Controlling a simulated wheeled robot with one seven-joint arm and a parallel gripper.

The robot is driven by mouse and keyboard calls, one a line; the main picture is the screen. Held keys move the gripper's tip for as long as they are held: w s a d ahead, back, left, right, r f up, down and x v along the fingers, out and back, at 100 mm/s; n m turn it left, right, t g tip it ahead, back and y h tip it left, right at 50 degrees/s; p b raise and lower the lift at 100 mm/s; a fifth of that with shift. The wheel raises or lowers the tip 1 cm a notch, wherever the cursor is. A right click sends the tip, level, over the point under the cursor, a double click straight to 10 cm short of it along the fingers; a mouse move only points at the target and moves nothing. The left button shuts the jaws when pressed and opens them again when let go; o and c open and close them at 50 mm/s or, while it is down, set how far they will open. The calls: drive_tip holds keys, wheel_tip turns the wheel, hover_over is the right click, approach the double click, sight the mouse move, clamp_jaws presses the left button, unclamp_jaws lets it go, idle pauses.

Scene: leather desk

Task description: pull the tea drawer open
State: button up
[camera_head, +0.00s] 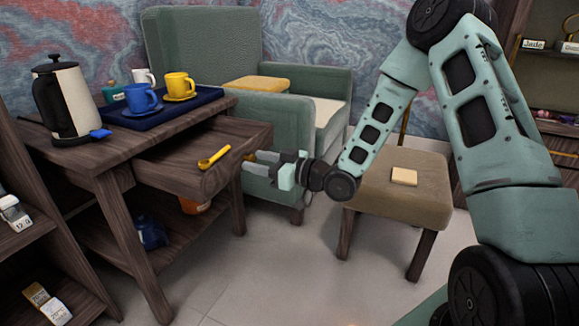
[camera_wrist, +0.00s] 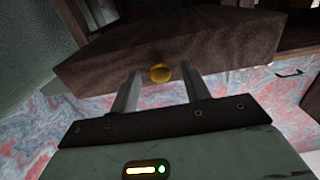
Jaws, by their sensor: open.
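The tea drawer (camera_head: 182,168) stands pulled out from the wooden tea table (camera_head: 120,158), and a yellow scoop (camera_head: 213,157) lies in it. My gripper (camera_head: 262,157) is at the drawer front. In the wrist view its two fingers (camera_wrist: 158,85) are apart, one on each side of the knob, with gaps to it. The knob is hidden in the head view.
A kettle (camera_head: 62,98) and a blue tray (camera_head: 160,114) with cups stand on the table top. A green armchair (camera_head: 283,108) is behind my gripper. A stool (camera_head: 392,190) with a pale block (camera_head: 404,176) stands to the right. The floor (camera_head: 270,270) in front is clear.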

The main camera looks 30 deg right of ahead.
drive_tip(key=p+v, duration=0.4)
drive_tip(key=v, duration=1.2)
drive_tip(key=shift+s, duration=0.25)
drive_tip(key=shift+d+r, duration=0.1)
drive_tip(key=a+n+g+h+p, duration=0.2)
drive_tip(key=a+g+h, duration=0.5)
drive_tip(key=a, duration=0.5)
drive_tip(key=s+a+r+g+h+p, duration=0.1)
drive_tip(key=s+a+r+g, duration=0.2)
drive_tip(key=s, duration=0.4)
drive_tip(key=s+a+r+m+g+h, duration=0.1)
drive_tip(key=s+a+r+g, duration=0.15)
drive_tip(key=s, duration=0.55)
drive_tip(key=s+a+r+g+h+p, duration=0.1)
drive_tip(key=s+a+r+g, duration=0.1)
drive_tip(key=s+a+r, duration=0.35)
wheel_tip(320, 180, up, 36)
drive_tip(key=s+d+p, duration=0.1)
drive_tip(key=p, duration=3.6)
drive_tip(key=shift+d+f+m, duration=0.15)
drive_tip(key=shift+d+m, duration=0.15)
